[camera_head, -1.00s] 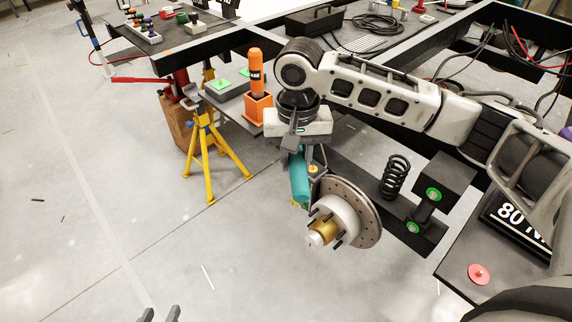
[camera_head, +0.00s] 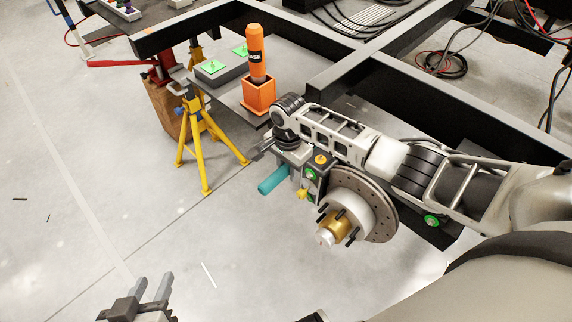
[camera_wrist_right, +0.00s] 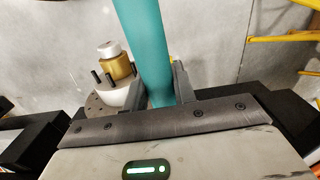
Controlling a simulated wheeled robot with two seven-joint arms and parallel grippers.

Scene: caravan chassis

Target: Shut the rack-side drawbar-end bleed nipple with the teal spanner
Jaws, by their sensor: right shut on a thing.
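My right gripper (camera_head: 290,160) is shut on the teal spanner (camera_head: 273,181), beside the brake disc (camera_head: 372,205). The spanner's handle sticks out to the lower left of the gripper; its working end is hidden in the head view. In the right wrist view the teal handle (camera_wrist_right: 142,45) passes between the fingers (camera_wrist_right: 158,88). A dark caliper block (camera_head: 317,182) sits left of the disc, with an orange cap (camera_head: 320,160) on top and a yellow piece low down. I cannot tell which part is the nipple. My left gripper (camera_head: 152,289) is open and empty over the floor.
A yellow axle stand (camera_head: 200,130) and a red jack (camera_head: 160,70) stand at the left. An orange bottle (camera_head: 257,55) in an orange holder (camera_head: 258,93) is on a grey shelf behind the gripper. Black chassis beams (camera_head: 440,115) cross above.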

